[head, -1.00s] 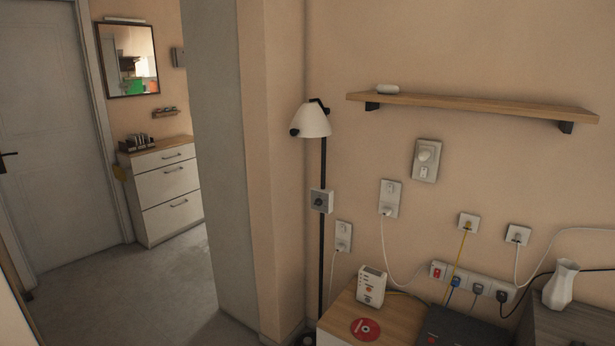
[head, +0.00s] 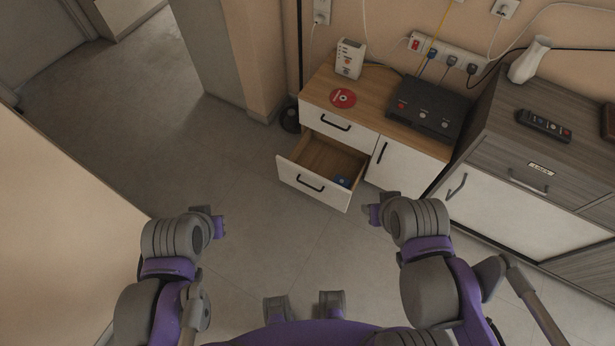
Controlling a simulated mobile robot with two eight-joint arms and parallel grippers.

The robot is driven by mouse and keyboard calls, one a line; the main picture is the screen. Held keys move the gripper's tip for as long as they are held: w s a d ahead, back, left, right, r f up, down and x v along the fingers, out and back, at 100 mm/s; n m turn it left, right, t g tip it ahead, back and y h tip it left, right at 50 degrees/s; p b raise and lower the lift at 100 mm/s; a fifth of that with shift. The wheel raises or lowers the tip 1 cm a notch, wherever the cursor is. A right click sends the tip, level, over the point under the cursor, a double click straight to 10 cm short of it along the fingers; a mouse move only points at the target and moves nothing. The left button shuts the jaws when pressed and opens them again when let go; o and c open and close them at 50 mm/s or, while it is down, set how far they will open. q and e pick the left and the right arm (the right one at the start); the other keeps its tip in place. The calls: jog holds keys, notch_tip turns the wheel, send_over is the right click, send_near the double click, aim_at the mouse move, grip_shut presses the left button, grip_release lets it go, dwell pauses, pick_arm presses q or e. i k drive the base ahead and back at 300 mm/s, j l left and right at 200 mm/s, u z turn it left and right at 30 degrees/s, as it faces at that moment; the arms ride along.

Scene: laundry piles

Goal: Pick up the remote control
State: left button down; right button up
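A dark remote control (head: 544,125) with several coloured buttons lies on top of the grey wood-grain cabinet at the right in the head view. My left gripper (head: 218,224) is low at the left, over the floor and far from the remote. My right gripper (head: 374,214) is low in the middle, over the floor in front of the white cabinet door, and apart from the remote. Both grippers are small and partly hidden by my wrists, so their finger opening is unclear.
A lower drawer (head: 318,168) stands open with a small blue item inside. A black box (head: 431,108), a red disc (head: 343,98) and a white device (head: 350,58) sit on the wooden top (head: 377,83). A white vase (head: 530,60) stands behind the remote. The floor (head: 255,180) ahead is clear.

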aim_at(545, 128)
jog(key=z, duration=1.9)
jog(key=u, duration=0.5)
jog(key=i+l+u, duration=0.2)
jog(key=u, duration=0.15)
jog(key=i+l+u, duration=0.15)
jog(key=l+u, duration=0.2)
jog(key=i+l+u, duration=0.1)
jog(key=l+u, duration=0.25)
jog(key=i+l, duration=0.1)
jog(key=l, duration=0.3)
jog(key=i+l+u, duration=0.15)
jog(key=l, duration=0.3)
jog(key=i+l, duration=0.1)
jog(key=l, duration=0.3)
jog(key=i+l+u, duration=0.1)
jog(key=l, duration=0.35)
